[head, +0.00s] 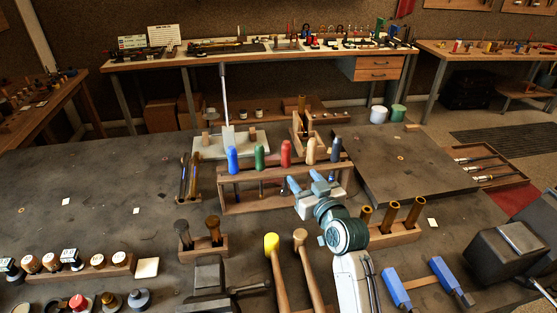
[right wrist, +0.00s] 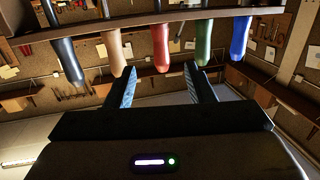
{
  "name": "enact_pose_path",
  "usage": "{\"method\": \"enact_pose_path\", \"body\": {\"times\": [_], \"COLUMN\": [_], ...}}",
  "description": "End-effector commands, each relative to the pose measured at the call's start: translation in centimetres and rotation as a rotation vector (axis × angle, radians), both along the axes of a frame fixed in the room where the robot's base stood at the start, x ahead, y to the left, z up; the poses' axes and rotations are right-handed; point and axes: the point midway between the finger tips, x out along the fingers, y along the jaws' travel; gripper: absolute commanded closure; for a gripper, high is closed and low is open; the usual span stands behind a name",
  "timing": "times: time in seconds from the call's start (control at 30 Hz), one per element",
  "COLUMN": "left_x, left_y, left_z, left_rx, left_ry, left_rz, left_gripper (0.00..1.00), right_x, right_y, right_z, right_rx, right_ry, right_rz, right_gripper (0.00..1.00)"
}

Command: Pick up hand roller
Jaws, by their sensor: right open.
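A wooden rack (head: 262,178) in the middle of the table holds upright tools with coloured handles. They are a blue handle (head: 233,160), a green handle (head: 260,156), a red handle (head: 286,153), a tan handle (head: 311,151) and a dark handle (head: 336,149). I cannot tell which tool is the hand roller; their working ends are mostly hidden by the rack. My right gripper (head: 305,183) is open and empty in front of the rack's right part. In the right wrist view the red handle (right wrist: 160,46) shows beyond and between the open fingers. My left gripper is not in view.
A mallet with a yellow head (head: 271,243) and a wooden one (head: 300,238) lie in front of the rack. A wooden block with brass tubes (head: 394,235) stands right of my right arm.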

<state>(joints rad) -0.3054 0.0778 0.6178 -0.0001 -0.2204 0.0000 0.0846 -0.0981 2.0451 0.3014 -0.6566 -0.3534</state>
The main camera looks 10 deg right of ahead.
Motion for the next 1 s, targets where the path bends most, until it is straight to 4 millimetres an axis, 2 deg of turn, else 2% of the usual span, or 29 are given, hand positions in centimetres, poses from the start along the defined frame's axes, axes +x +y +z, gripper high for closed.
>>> {"method": "enact_pose_path", "body": {"times": [0.07, 0.23, 0.4, 0.57, 0.8, 1.0], "left_x": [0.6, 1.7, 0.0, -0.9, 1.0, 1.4], "left_y": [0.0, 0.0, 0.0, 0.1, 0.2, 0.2], "left_z": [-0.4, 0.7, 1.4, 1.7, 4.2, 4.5], "left_rx": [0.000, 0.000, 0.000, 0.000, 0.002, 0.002], "left_ry": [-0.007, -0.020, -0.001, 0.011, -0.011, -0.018], "left_rz": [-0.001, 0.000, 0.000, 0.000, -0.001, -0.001], "left_gripper": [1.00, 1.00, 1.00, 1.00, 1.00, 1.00], "right_x": [1.0, 3.6, 5.9, 6.9, 9.8, 11.6], "right_y": [0.3, 0.8, 1.2, 1.4, 2.2, 2.5], "right_z": [0.7, 1.5, 1.4, 1.3, 1.8, 1.3], "right_rx": [0.010, 0.014, 0.014, 0.013, 0.013, 0.013], "right_ry": [-0.040, -0.057, -0.055, -0.056, -0.053, -0.054], "right_rz": [-0.003, -0.004, -0.004, -0.005, -0.004, -0.004], "right_gripper": [0.51, 0.51, 0.51, 0.51, 0.51, 0.51]}}
